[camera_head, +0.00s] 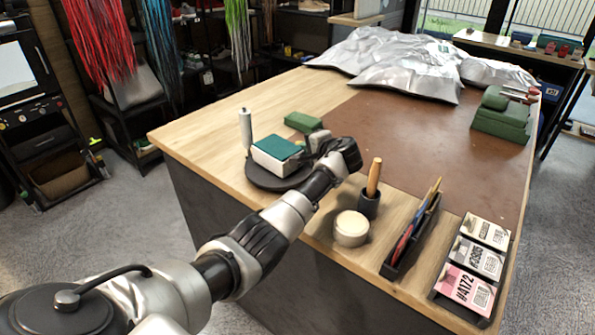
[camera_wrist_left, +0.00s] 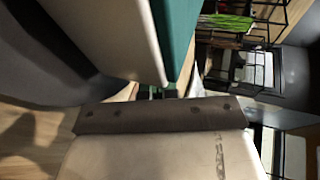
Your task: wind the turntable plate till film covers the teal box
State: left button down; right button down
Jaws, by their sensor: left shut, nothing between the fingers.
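The dark round turntable plate (camera_head: 258,184) lies near the left corner of the table. The teal box (camera_head: 277,147) sits on it, with a teal top and whitish sides; I cannot tell whether the whitish part is film. A pale upright roll (camera_head: 246,130) stands at the plate's back left. My left gripper (camera_head: 318,141) is shut and empty, close to the box's right side; contact is unclear. In the left wrist view the box (camera_wrist_left: 177,40) fills the upper middle, above my gripper (camera_wrist_left: 160,116). My right gripper is not in view.
A green block (camera_head: 303,121) lies behind the box. A brush in a dark holder (camera_head: 368,204), a round cream tub (camera_head: 351,228), a pen tray (camera_head: 408,243) and a tag tray (camera_head: 464,308) stand along the front. Silver bags (camera_head: 400,65) cover the back. The brown mat's middle is clear.

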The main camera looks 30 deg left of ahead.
pick_arm(q)
jog(key=shift+w+a, duration=0.15)
jog(key=shift+a, duration=0.05)
dwell(0.3)
jog(key=shift+r, duration=0.15)
jog(key=shift+r+p, duration=0.3)
jog(key=shift+r, duration=0.05)
notch_tip(320, 180, up, 4)
jog(key=p, duration=0.3)
jog(key=shift+p, duration=0.3)
jog(key=d+r+p, duration=0.5)
jog(key=d+r, duration=0.1)
jog(key=d, duration=0.5)
jog(key=shift+d, duration=0.35)
